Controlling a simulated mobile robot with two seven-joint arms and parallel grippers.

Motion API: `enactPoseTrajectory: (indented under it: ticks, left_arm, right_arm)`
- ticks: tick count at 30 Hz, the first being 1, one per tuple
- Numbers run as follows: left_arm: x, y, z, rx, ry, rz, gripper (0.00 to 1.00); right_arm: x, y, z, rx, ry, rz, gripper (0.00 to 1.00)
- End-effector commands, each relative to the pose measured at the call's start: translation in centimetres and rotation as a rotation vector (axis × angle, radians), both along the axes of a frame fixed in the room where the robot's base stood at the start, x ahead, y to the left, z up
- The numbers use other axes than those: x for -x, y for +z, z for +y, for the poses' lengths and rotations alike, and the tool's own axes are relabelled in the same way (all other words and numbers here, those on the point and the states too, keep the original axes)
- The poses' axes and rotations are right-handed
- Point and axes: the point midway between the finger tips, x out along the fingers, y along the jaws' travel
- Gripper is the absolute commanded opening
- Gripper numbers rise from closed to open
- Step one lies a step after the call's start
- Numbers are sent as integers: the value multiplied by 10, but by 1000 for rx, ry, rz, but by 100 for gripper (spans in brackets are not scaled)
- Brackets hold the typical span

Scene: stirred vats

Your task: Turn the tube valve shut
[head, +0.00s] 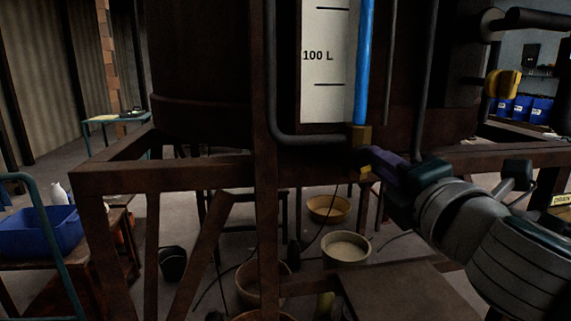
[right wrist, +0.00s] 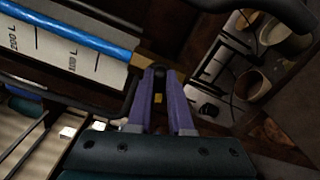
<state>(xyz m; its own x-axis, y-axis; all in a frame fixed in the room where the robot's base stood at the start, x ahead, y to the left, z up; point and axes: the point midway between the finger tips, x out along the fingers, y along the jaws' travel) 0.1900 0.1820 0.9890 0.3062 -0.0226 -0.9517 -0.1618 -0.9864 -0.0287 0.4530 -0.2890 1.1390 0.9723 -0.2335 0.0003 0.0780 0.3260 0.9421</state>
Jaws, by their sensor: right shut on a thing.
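The sight tube (head: 366,60) is bright blue and runs down beside a white scale plate (head: 325,85) marked 100 L. At its foot is a brass valve block (head: 360,132), which also shows in the right wrist view (right wrist: 146,62). My right gripper (head: 366,156) is just below the block. In the right wrist view its purple fingers (right wrist: 160,78) close around a small dark part at the valve, mostly hidden between the tips. A small yellow piece shows between the fingers. The valve's exact angle cannot be told. My left gripper is not in view.
A dark pipe (head: 310,139) bends close left of the valve. The vat frame's brown beam (head: 180,175) crosses in front. Several bowls and buckets, one a pale bowl (head: 346,247), stand below. A yellow-handled valve (head: 502,84) is at the right.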

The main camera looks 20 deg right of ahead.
Motion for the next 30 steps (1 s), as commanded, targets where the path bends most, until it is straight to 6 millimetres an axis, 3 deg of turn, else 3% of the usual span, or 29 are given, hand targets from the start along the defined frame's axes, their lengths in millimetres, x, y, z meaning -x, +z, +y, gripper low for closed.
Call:
enactPoseTrajectory:
  ticks: [12, 30]
  left_arm:
    - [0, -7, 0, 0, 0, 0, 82]
    - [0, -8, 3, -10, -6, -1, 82]
  right_arm:
    - [0, -3, -1, -269, -1, -65, 0]
    - [0, -4, -1, -351, 0, -84, 0]
